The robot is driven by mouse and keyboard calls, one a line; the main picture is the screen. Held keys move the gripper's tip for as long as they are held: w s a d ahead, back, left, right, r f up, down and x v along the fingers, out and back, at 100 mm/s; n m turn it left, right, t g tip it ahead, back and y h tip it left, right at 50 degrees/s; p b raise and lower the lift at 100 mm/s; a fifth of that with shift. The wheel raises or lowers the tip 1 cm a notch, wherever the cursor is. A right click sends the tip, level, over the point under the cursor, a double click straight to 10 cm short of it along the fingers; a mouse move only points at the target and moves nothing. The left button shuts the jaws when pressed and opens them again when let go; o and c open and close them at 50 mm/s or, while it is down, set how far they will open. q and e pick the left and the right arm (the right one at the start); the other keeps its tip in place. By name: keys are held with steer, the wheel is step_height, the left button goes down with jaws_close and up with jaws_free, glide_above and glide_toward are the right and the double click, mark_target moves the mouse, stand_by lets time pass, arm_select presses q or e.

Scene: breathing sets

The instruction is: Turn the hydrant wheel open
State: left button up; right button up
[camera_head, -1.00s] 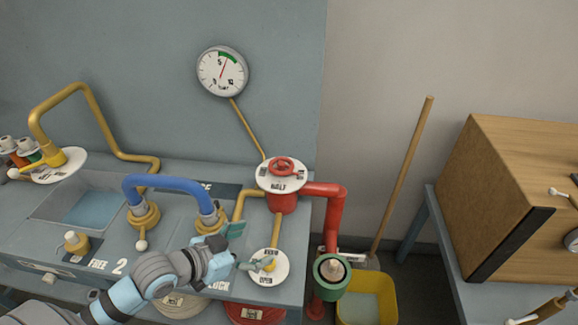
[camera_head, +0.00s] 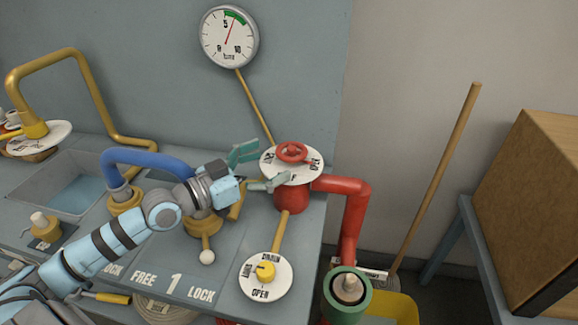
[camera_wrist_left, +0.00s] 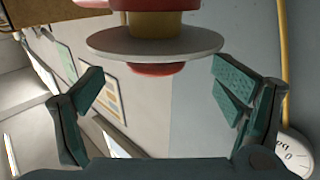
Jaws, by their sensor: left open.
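The red hydrant wheel (camera_head: 293,152) sits on top of a round white label plate (camera_head: 310,172) above the red hydrant body (camera_head: 291,199). My left gripper (camera_head: 257,168) is open and empty, just left of the plate, its fingers pointing toward it. In the left wrist view, the white plate (camera_wrist_left: 155,42) and the red wheel (camera_wrist_left: 158,69) appear upside down. They lie ahead between the spread fingers, and no finger visibly grips them. My right gripper is not in view.
A blue curved pipe (camera_head: 150,158) stands close behind my left forearm. A yellow knob on a white dial (camera_head: 265,270) is in front of the hydrant. A red pipe (camera_head: 355,205) runs right and down. A pressure gauge (camera_head: 229,37) hangs on the wall behind.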

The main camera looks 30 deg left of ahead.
mark_target(291, 149)
arm_select(q)
steer(key=x, duration=0.6)
steer(key=shift+s+d+r, duration=0.1)
steer(key=shift+d+r, duration=0.1)
steer(key=shift+r, duration=0.05)
steer(key=c, duration=1.2)
steer(key=n+y+p, duration=0.1)
steer(key=p, duration=0.3)
steer(key=shift+r+t+y+p, duration=0.35)
steer(key=shift+r+t+y, duration=0.05)
steer(key=shift+f+y+p, duration=0.1)
steer(key=shift+y+p, duration=0.2)
steer(key=shift+p, duration=0.1)
steer(key=shift+f+n, duration=0.25)
steer(key=shift+n, duration=0.05)
